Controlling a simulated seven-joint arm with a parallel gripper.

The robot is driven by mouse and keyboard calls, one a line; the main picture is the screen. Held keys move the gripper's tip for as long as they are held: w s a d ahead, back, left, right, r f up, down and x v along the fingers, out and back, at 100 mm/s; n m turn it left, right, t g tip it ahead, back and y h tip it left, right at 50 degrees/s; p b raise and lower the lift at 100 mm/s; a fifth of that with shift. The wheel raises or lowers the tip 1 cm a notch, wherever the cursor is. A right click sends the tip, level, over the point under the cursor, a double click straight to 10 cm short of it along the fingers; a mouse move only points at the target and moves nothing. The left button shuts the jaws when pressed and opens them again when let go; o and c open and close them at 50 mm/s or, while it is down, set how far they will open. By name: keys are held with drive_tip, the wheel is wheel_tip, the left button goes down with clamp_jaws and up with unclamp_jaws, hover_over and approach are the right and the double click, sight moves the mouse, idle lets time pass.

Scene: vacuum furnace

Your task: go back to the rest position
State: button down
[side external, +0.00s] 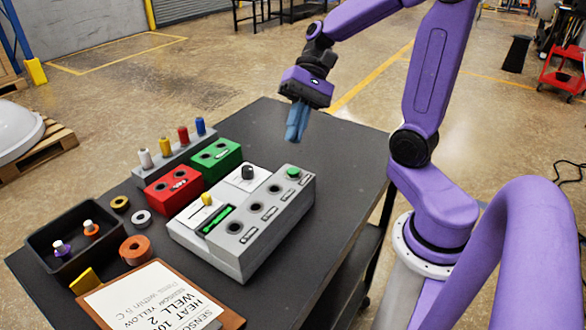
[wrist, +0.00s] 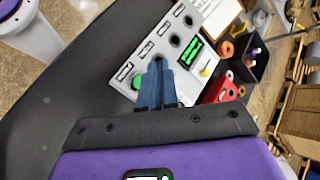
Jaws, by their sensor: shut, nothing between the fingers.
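My gripper (side external: 297,121) hangs above the far part of the dark table, pointing down, beyond the grey control unit (side external: 232,262) and clear of it. Its blue fingers are shut with nothing between them. In the wrist view the shut fingers (wrist: 156,80) overlap the near side of the control unit (wrist: 150,60) in the picture.
A red block (side external: 173,190), a green block (side external: 217,158) and a grey rack (side external: 165,165) with coloured pegs stand left of the unit. A black tray (side external: 60,232), rings and a clipboard (side external: 160,295) lie nearer. The table (side external: 335,165) right of my gripper is bare.

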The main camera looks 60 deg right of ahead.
drive_tip(key=s+a+f+n+t+h, duration=0.1)
drive_tip(key=s+f+n+h, duration=0.2)
drive_tip(key=s+n, duration=0.4)
drive_tip(key=s+a+f+n+t+h, duration=0.1)
drive_tip(key=s+f+n+h, duration=0.3)
drive_tip(key=n, duration=0.8)
drive_tip(key=shift+s+a+h, duration=0.25)
drive_tip(key=shift+s+h, duration=0.55)
drive_tip(key=shift+s, duration=0.6)
